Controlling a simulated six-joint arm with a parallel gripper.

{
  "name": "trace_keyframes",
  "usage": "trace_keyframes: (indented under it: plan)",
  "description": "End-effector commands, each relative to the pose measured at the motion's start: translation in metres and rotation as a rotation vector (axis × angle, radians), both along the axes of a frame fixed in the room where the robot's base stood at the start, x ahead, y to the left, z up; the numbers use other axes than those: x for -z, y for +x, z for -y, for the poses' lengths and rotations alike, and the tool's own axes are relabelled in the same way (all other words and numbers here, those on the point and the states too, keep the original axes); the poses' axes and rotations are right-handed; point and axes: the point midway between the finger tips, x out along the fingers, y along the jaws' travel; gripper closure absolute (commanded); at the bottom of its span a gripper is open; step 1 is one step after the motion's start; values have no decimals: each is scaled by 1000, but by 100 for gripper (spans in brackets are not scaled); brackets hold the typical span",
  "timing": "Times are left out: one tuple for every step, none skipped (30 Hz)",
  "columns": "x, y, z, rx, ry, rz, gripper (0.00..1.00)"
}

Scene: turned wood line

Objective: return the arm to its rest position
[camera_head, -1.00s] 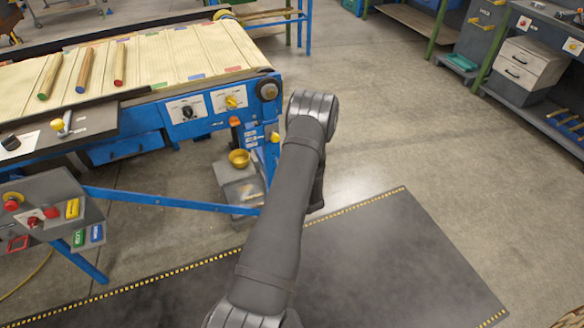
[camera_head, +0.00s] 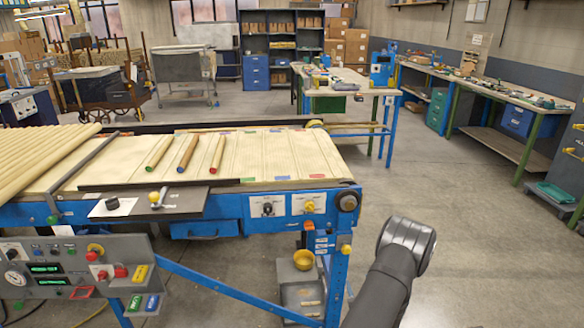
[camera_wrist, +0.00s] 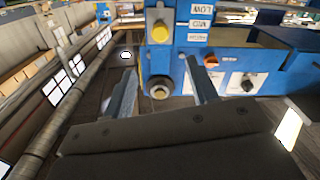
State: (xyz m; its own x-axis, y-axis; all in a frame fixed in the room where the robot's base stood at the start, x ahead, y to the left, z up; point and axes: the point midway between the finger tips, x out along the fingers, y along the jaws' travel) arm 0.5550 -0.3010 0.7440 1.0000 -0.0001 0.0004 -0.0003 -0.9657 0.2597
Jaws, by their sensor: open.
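My arm (camera_head: 392,268) shows at the lower right of the head view, bent at a dark rounded joint, beside the right end of the conveyor. My gripper is out of the head view. In the wrist view my gripper (camera_wrist: 160,92) is open, its two fingers apart with nothing between them. Beyond the fingers are the blue conveyor end frame, a yellow knob and a round roller end.
The blue conveyor (camera_head: 240,165) carries a green-tipped rod (camera_head: 160,150), a blue-tipped rod (camera_head: 188,152) and a red-tipped rod (camera_head: 217,152). A control panel (camera_head: 70,270) stands at lower left. A yellow cup (camera_head: 303,259) sits under the conveyor end. Open floor lies to the right.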

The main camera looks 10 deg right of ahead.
Motion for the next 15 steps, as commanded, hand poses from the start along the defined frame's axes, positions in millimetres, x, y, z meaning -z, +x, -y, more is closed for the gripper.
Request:
trace_keyframes:
  plan:
    - [0,5,0,-1,-1,1,47]
    - [0,8,0,-1,-1,1,47]
    - [0,13,-1,-1,-1,2,47]
    - [0,18,-1,-2,-1,1,47]
    - [0,23,-1,-4,-1,2,47]
    - [0,30,-1,-4,-1,2,47]
    - [0,36,-1,-3,-2,2,47]
    - [0,42,-1,-4,-2,2,47]
    - [0,50,-1,-4,-2,2,47]
    - [0,56,-1,-4,-1,2,47]
    - [0,62,-1,-3,-2,2,47]
    - [0,70,-1,-3,-2,2,47]
    - [0,76,-1,-4,-2,2,47]
    - [0,82,-1,-3,-1,1,47]
    - [0,90,-1,-4,-1,2,47]
